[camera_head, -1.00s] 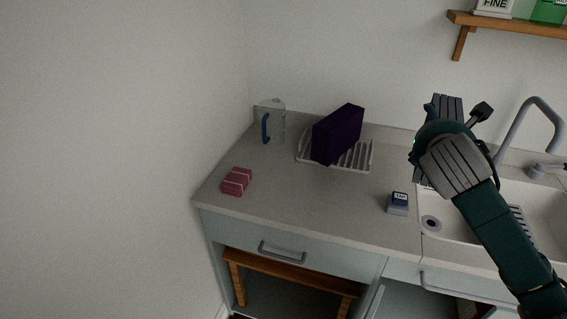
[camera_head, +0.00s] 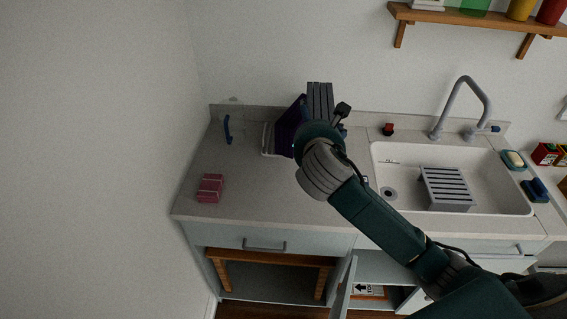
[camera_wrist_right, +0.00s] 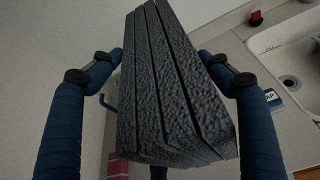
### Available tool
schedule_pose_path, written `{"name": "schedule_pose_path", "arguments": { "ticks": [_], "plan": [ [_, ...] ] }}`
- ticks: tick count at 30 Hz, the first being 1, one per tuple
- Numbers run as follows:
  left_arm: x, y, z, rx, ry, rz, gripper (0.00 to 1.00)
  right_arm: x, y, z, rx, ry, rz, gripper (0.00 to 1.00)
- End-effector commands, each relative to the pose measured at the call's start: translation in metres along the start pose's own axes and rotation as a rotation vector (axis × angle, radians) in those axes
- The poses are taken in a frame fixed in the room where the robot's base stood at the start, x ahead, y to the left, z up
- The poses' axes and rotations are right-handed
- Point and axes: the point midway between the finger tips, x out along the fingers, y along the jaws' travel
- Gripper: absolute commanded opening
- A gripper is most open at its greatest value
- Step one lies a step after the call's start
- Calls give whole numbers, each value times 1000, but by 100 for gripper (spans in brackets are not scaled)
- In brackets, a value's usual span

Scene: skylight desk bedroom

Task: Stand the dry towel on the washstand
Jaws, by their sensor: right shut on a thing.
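The dry towel, a dark grey folded block (camera_wrist_right: 160,90), is between the two blue fingers of my right gripper (camera_wrist_right: 165,75) in the right wrist view. In the head view the grey towel (camera_head: 320,97) shows above my right gripper (camera_head: 318,132), raised over the washstand counter (camera_head: 265,195). My right gripper is shut on it. A dark purple upright block (camera_head: 287,128) stands on a pale slatted rack (camera_head: 266,140), partly hidden behind my gripper. My left gripper is not in view.
A red bundle (camera_head: 210,187) lies at the front left of the counter. A clear jug with a blue handle (camera_head: 228,128) stands behind it. A sink (camera_head: 400,155) with a grey slatted insert (camera_head: 446,187) is at right. Bare counter lies between bundle and rack.

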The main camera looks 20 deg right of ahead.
Motion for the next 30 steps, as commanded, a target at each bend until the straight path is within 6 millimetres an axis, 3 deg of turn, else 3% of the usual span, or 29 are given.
{"name": "schedule_pose_path", "arguments": {
  "ticks": [3, 13, 30],
  "plan": [
    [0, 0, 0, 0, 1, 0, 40, 10, -2, -33, -4, 8, -2, 44],
    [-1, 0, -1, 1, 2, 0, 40, 39, -4, -112, -4, 5, -1, 44],
    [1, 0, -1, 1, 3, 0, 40, 62, -5, -175, -2, 2, 0, 44]
  ]
}}
